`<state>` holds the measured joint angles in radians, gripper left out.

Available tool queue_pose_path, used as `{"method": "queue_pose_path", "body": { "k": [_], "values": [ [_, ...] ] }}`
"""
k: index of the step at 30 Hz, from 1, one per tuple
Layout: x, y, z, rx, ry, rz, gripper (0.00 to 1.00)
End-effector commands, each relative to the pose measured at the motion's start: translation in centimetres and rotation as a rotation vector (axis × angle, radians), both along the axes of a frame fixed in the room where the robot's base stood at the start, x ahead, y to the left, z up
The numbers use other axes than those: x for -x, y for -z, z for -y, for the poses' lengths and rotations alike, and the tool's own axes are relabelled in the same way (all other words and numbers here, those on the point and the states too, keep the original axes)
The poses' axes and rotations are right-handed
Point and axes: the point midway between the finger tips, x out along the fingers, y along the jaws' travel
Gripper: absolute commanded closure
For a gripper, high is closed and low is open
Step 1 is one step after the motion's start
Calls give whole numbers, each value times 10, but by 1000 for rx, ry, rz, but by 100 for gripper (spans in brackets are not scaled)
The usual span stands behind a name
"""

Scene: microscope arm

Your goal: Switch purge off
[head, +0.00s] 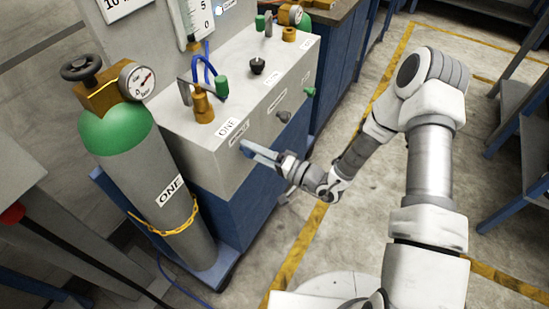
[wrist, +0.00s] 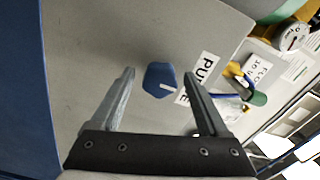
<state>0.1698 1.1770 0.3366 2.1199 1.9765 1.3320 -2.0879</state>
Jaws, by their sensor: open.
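The purge knob is a blue rounded knob (wrist: 155,76) on the grey panel face (wrist: 90,45) in the wrist view. A short white mark on it points right, toward a label (wrist: 199,77) whose visible letters begin "PU". My gripper (wrist: 160,74) is open, with one finger on either side of the knob's picture. I cannot tell whether the fingers touch it.
Other knobs, a dark one (head: 283,116) and a green one (head: 310,91), sit farther right on the same face. A green-topped gas cylinder (head: 165,175) stands left of the cabinet. Brass valves (head: 201,105) stand on top. The floor in front is clear.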

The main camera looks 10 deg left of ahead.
Motion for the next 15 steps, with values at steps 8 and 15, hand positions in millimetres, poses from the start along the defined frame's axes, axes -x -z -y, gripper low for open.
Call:
{"method": "queue_pose_path", "body": {
  "k": [8,15],
  "values": [
    [11,0,28,1,4,-3,22],
    [33,0,83,1,5,-2,22]
  ]
}}
